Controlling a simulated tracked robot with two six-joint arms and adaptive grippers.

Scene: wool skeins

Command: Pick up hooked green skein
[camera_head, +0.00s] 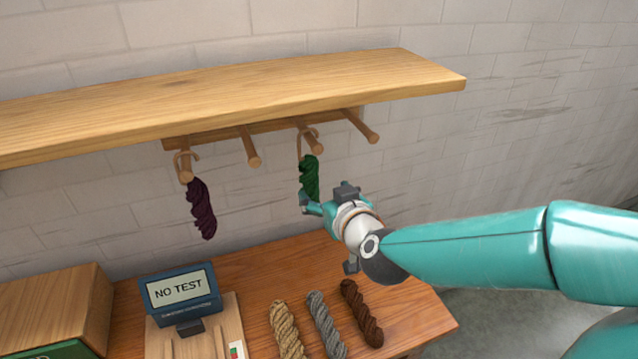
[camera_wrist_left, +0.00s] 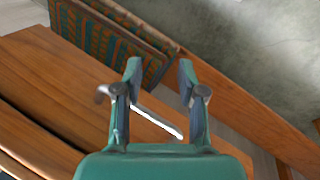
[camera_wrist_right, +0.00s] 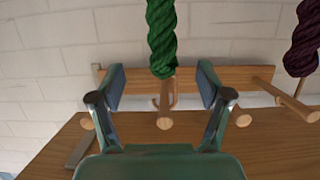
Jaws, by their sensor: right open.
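The green skein (camera_head: 309,178) hangs from a wooden hook on a peg under the shelf. My right gripper (camera_head: 314,205) is just below and in front of its lower part in the head view. In the right wrist view the green skein (camera_wrist_right: 161,35) lines up between the open fingers of the right gripper (camera_wrist_right: 162,80), with visible space on both sides. That view looks inverted, with the peg and hook below the skein. The left gripper (camera_wrist_left: 160,68) is open in its wrist view and outside the head view.
A dark purple skein (camera_head: 202,208) hangs from a peg to the left. The wooden shelf (camera_head: 230,92) is above. Tan (camera_head: 287,328), grey (camera_head: 326,324) and brown (camera_head: 361,312) skeins lie on the table (camera_head: 420,318), beside a "NO TEST" display (camera_head: 179,291). A patterned panel (camera_wrist_left: 110,40) shows in the left wrist view.

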